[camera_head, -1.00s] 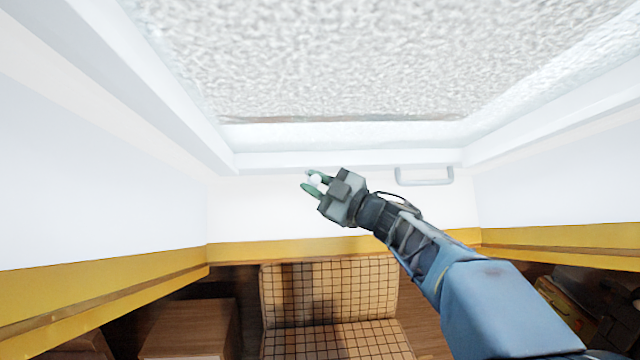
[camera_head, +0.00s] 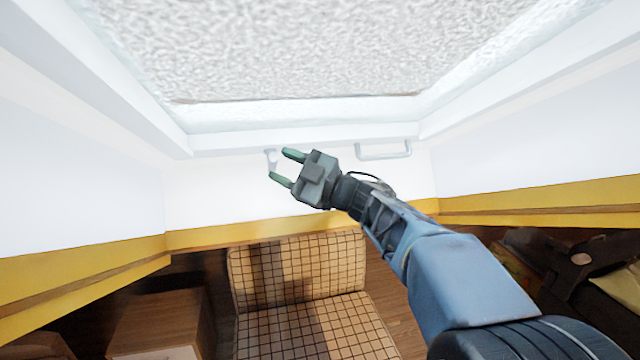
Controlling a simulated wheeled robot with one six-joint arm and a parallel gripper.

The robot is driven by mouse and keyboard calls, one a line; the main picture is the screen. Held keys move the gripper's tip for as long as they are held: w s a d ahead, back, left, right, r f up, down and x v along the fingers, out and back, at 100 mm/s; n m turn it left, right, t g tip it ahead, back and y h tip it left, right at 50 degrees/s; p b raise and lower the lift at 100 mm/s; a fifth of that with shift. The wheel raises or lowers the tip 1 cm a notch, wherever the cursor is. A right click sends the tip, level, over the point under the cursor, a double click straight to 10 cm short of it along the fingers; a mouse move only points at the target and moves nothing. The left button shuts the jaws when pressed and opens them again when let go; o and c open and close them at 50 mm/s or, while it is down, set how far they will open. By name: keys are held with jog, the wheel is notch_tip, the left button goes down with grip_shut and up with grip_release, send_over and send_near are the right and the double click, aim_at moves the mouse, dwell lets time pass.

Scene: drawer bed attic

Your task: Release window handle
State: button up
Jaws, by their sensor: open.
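The window (camera_head: 300,60) with frosted glass and a white frame fills the top of the view.
Below is a checked seat (camera_head: 297,270) on a wooden floor, with a wooden box (camera_head: 160,315) to its left. White walls with a yellow band (camera_head: 90,265) close in on both sides. Dark cluttered items (camera_head: 575,270) are at the lower right.

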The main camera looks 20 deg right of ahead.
jog(key=b+v, duration=0.1)
jog(key=v, duration=1)
jog(key=shift+b, duration=0.4)
